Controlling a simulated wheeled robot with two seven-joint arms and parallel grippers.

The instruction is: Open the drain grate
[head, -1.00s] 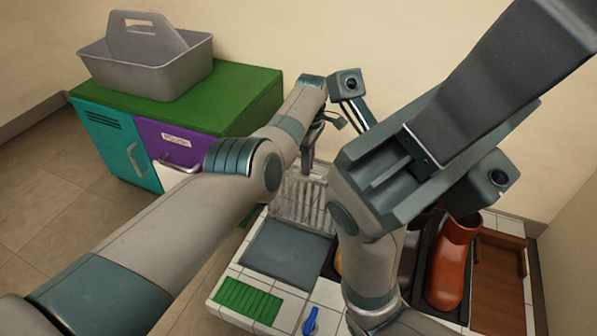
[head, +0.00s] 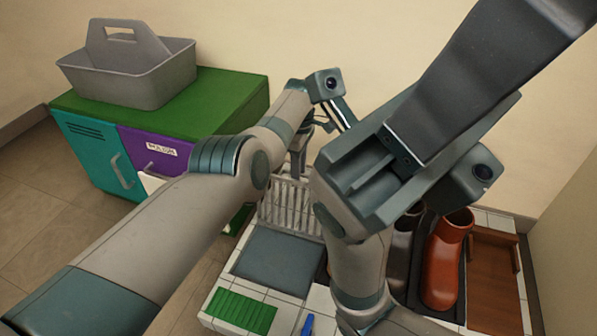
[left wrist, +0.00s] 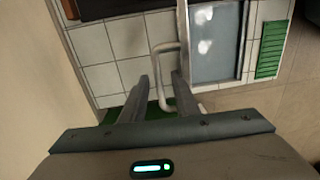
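The drain grate (head: 288,205) is a pale barred panel at the back of the grey-blue basin (head: 278,262) in the head view. It appears raised on edge there, and the basin's floor is uncovered. In the left wrist view the basin (left wrist: 216,48) is at the top right, with a pale loop handle (left wrist: 155,62) beside its left edge. My left gripper (head: 298,170) is above the grate. In the left wrist view its fingers (left wrist: 160,82) are apart, with the handle seemingly between them; contact is unclear. My right gripper (head: 440,140) is close to the head camera; its fingers cannot be made out.
A green-topped cabinet (head: 225,100) with a grey caddy (head: 140,75) stands at left. An orange boot (head: 443,262) and a brown tray (head: 495,280) are at right. A green ribbed mat (head: 240,311) and a blue item (head: 307,325) are in front. My right arm hides the middle.

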